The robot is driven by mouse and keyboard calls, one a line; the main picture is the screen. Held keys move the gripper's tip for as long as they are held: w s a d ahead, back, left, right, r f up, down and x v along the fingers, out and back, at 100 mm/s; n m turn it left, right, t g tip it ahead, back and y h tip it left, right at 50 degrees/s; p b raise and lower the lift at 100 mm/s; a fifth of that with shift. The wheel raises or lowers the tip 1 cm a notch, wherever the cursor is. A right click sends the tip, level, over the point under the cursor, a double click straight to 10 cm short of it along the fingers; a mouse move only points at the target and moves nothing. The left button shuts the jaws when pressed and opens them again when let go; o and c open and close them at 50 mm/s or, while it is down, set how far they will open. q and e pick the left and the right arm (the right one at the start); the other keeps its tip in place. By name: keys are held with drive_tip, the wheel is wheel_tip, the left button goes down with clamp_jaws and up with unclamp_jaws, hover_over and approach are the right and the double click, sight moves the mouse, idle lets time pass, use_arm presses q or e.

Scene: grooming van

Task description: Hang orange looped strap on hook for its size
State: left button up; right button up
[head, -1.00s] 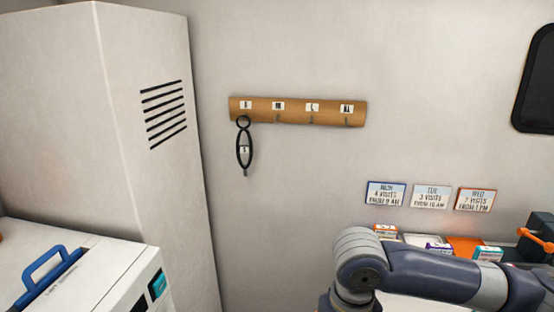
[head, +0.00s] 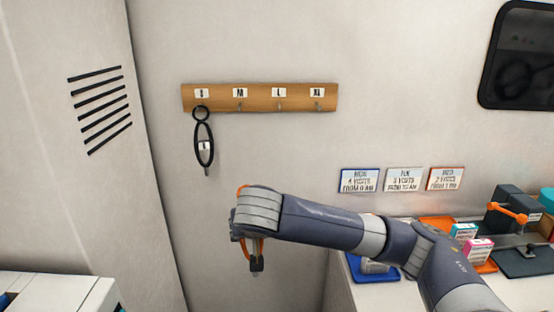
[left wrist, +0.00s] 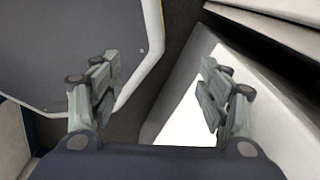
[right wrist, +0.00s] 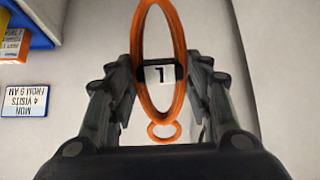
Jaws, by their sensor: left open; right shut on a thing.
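The orange looped strap (right wrist: 179,45) is between the fingers of my right gripper (right wrist: 160,72), which is shut on it. Its white label (right wrist: 160,74) seems to carry an L. In the head view, orange parts of the strap (head: 244,250) show around my right gripper (head: 247,222), below and in front of the rack, apart from it. The wooden rack (head: 262,92) has hooks under labels S, M, L and XL. The L hook (head: 279,106) is bare. My left gripper (left wrist: 158,80) is open and empty; it is outside the head view.
A black looped strap (head: 204,145) hangs on the S hook. The M and XL hooks are bare. Day cards (head: 404,180) are on the wall at right, above a counter with trays and small boxes. A tall vented cabinet (head: 70,180) stands left.

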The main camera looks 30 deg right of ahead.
drive_tip(key=w+d+r+m+t+h+b, duration=0.1)
drive_tip(key=w+d+r+m+t+h, duration=0.15)
drive_tip(key=d+r+h, duration=0.35)
drive_tip(key=w+d+r+m+t+h+b, duration=0.25)
drive_tip(key=d+r+h, duration=0.2)
drive_tip(key=r, duration=0.35)
use_arm(q)
drive_tip(key=shift+w+f, duration=0.5)
drive_tip(key=shift+f, duration=0.35)
drive_tip(key=shift+w+f, duration=0.5)
drive_tip(key=shift+f, duration=0.35)
use_arm(e)
drive_tip(key=w+d+f+g, duration=0.1)
drive_tip(key=w+d+f, duration=0.1)
drive_tip(key=w+d, duration=0.4)
drive_tip(key=shift+w, duration=1.7)
drive_tip(key=shift+r+y, duration=0.1)
drive_tip(key=shift+y, duration=0.15)
drive_tip(key=o, duration=1.2)
